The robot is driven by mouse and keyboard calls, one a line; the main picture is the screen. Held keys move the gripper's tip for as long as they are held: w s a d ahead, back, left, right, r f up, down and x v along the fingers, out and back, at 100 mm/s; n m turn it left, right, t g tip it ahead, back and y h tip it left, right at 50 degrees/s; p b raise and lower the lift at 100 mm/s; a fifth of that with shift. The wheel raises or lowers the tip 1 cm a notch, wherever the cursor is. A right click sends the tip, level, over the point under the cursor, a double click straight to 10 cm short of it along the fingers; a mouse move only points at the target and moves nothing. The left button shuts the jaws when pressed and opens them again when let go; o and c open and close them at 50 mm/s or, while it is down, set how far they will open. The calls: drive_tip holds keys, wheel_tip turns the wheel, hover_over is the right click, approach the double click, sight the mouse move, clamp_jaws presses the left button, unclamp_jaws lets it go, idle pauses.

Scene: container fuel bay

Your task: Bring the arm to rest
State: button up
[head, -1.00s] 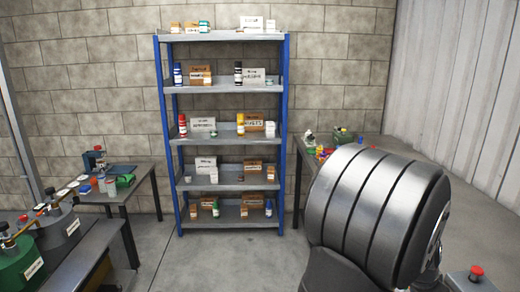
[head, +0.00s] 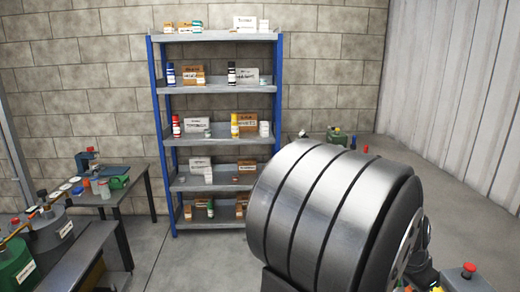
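A large dark grey ribbed link of my own arm (head: 315,215) fills the lower right of the head view. It stands in front of the right-hand table and the lower right corner of the shelf rack. My gripper does not show in this view, so its state and anything in it are hidden.
A blue-post shelf rack (head: 215,88) with bottles and boxes stands against the block wall. A small table (head: 140,180) with containers is at left, beside a green canister (head: 15,262). A right-hand table (head: 440,200) carries small items and a red button (head: 469,267). Floor between is bare.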

drive_tip(key=x, duration=0.7)
drive_tip(key=shift+d+f, duration=0.1)
drive_tip(key=shift+f, duration=0.25)
drive_tip(key=shift+w+d+r, duration=0.1)
drive_tip(key=shift+d+r, duration=0.1)
wheel_tip(320, 180, up, 10)
drive_tip(key=shift+d+f, duration=0.15)
drive_tip(key=shift+d, duration=0.05)
drive_tip(key=s+d+r, duration=0.3)
drive_tip(key=s+d, duration=0.6)
drive_tip(key=d, duration=0.1)
drive_tip(key=s+d+r, duration=0.3)
drive_tip(key=s+d, duration=0.5)
drive_tip(key=d, duration=0.1)
drive_tip(key=w+f, duration=0.2)
drive_tip(key=w, duration=0.2)
drive_tip(key=w+d+f, duration=0.1)
drive_tip(key=w+f, duration=0.2)
drive_tip(key=w+d+f, duration=0.1)
drive_tip(key=w+f, duration=0.1)
drive_tip(key=w, duration=0.2)
drive_tip(key=shift+w+f, duration=0.25)
drive_tip(key=shift+w, duration=0.05)
drive_tip(key=shift+s+f, duration=0.1)
drive_tip(key=shift+f, duration=0.7)
